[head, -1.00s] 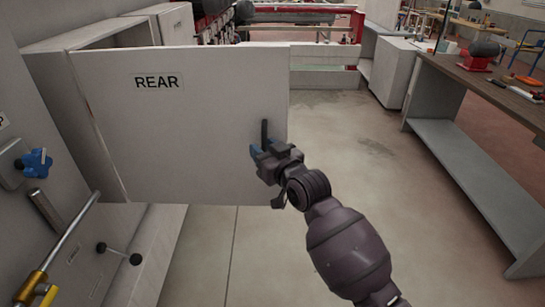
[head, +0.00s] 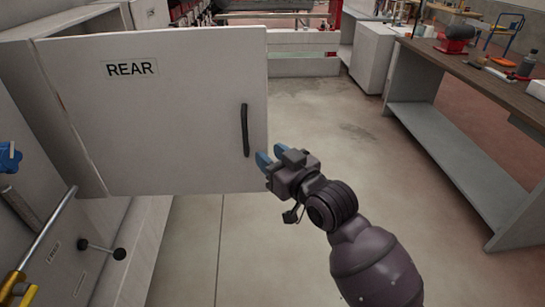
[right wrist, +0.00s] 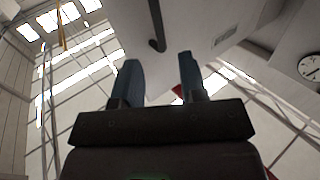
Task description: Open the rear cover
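The rear cover (head: 170,135) is a white panel marked "REAR", standing swung out from the machine at the left of the head view. Its black bar handle (head: 245,130) is upright near the panel's right edge. My right gripper (head: 270,158) is just right of and below the handle, apart from it, with its blue fingers spread and nothing between them. In the right wrist view the two fingers (right wrist: 160,80) are apart and empty, with the handle (right wrist: 157,25) beyond them. My left gripper is not in view.
A workbench (head: 460,75) with tools stands at the right. The grey floor (head: 330,200) between it and the cover is clear. A black-knobbed lever (head: 118,254) and a metal rod (head: 45,235) stick out at the lower left.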

